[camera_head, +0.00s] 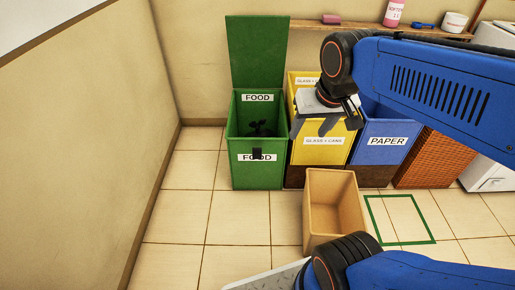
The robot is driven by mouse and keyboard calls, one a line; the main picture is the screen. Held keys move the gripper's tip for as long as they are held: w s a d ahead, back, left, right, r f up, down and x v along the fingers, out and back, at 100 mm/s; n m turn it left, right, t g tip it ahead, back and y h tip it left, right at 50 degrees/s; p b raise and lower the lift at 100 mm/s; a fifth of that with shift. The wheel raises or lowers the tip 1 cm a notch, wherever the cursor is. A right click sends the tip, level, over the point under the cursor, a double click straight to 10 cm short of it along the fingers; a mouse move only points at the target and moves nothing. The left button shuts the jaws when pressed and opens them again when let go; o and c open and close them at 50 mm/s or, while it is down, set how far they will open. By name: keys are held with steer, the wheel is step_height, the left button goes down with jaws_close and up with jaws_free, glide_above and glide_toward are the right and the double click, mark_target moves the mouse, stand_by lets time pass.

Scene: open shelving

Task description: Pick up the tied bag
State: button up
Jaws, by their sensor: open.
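The green food bin (240,172) stands against the back wall with its lid (257,52) raised. A dark shape with sticking-out ends (257,128) shows inside the bin and looks like the knotted top of a tied bag. The rest of it is hidden by the bin's front wall. My gripper (343,119) is open above the yellow bin, to the right of the green bin and apart from the dark shape. I see nothing held in it.
The yellow bin (318,153) and blue paper bin (386,148) stand to the right, partly behind my arm. An open tan box (317,215) sits in front of them, beside a green floor outline (434,226). Floor in front of the green bin is clear.

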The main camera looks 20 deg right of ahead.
steer(key=w+r+m+g, duration=0.15)
steer(key=w+m, duration=0.25)
steer(key=w, duration=1.4)
steer(key=m+g+h, duration=0.1)
steer(key=m+g, duration=0.2)
steer(key=m, duration=0.8)
glide_above(258, 123)
steer(key=a, duration=0.1)
step_height(258, 123, down, 34)
steer(key=f, duration=0.8)
steer(key=d+f, duration=0.1)
steer(key=f, duration=0.3)
steer(key=shift+w+f, duration=0.15)
steer(key=shift+f, duration=0.25)
steer(key=shift+w+d+f, duration=0.1)
steer(key=shift+f, duration=1.2)
steer(key=shift+w+d+f, duration=0.1)
steer(key=shift+f, duration=1.2)
steer(key=shift+t, duration=0.25)
steer(key=shift+c, duration=0.4)
steer(key=shift+r, duration=0.1)
jaws_close()
